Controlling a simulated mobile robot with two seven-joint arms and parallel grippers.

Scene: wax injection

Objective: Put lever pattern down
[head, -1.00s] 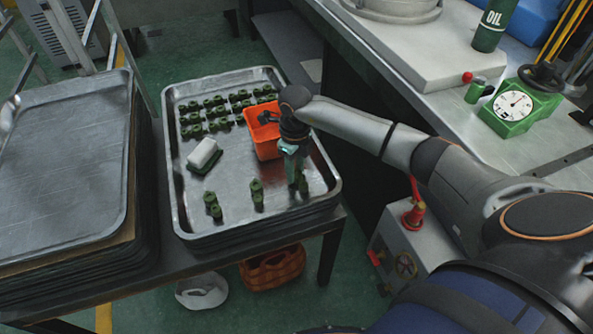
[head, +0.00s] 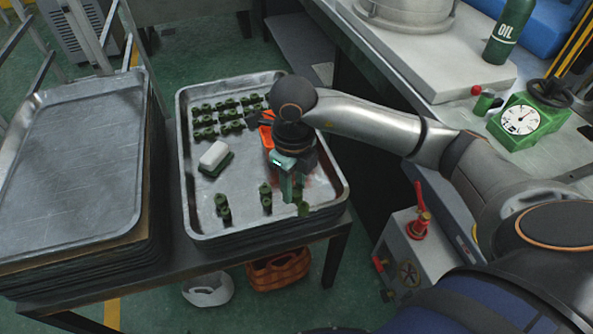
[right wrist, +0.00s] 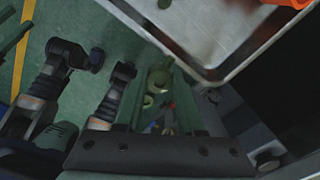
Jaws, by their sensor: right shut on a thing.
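My right gripper (head: 290,185) points down over the front right part of the metal tray (head: 212,226). It is shut on a green lever pattern (head: 303,208), whose lower end shows below the fingers. In the right wrist view the pattern (right wrist: 160,76) sits between the two green fingers (right wrist: 158,112), and the tray's rim passes beyond it. I cannot tell whether the pattern touches the tray. Other green patterns stand at the tray's front, one group at left (head: 222,206) and one in the middle (head: 266,198). My left gripper is not in view.
Several patterns (head: 228,108) lie in rows at the tray's back. A white block on a green base (head: 214,156) lies at left. Stacked trays (head: 75,165) stand left; a bench with a green gauge (head: 522,120) is right.

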